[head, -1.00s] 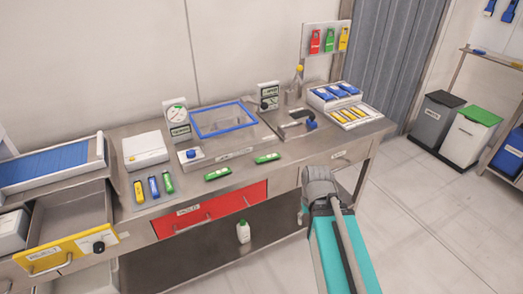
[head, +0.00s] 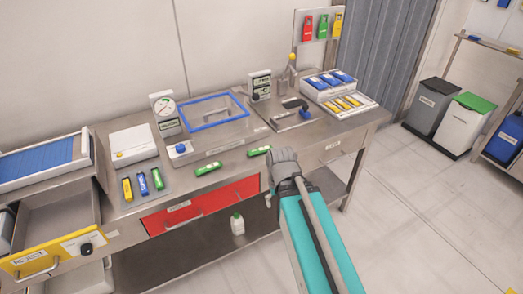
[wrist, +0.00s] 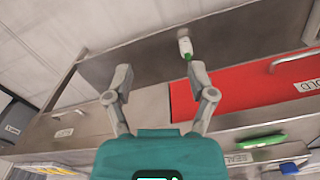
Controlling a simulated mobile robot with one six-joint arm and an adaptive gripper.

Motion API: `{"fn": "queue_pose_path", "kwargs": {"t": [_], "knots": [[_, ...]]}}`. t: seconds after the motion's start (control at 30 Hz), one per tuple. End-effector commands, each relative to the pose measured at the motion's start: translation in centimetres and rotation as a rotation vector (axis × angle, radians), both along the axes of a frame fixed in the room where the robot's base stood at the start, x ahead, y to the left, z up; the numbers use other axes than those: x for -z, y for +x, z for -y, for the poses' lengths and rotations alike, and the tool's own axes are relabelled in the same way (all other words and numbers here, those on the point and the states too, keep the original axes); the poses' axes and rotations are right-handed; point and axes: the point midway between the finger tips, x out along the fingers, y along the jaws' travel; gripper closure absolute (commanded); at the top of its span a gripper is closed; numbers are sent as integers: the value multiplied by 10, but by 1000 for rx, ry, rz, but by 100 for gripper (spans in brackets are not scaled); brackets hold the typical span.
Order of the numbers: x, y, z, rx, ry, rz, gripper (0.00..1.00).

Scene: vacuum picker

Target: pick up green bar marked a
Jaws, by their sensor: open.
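Two green bars lie on the bench top in the head view: a left one (head: 208,168) and a right one (head: 259,150). A third green bar (head: 157,179) lies in a row beside a blue and a yellow one. Their letters are too small to read, so I cannot tell which is marked a. The wrist view shows a green bar (wrist: 262,141) at lower right, outside the jaws; which one is unclear. My gripper (wrist: 159,75) is open and empty, in front of the bench.
A red drawer (head: 200,205) is in the bench front. A yellow-fronted reject drawer (head: 50,258) stands open at left. A blue-framed machine (head: 203,112) stands behind the green bars. A white bottle (head: 237,224) is on the lower shelf. Open floor lies to the right.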

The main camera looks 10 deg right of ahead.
Motion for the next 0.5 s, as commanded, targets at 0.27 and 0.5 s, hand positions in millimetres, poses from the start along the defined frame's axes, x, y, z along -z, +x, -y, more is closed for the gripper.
{"fn": "queue_pose_path", "kwargs": {"t": [0.27, 0.5], "knots": [[8, 31, -11, -172, -110, -20, 14], [15, 90, -17, -547, -342, -104, 14]]}}
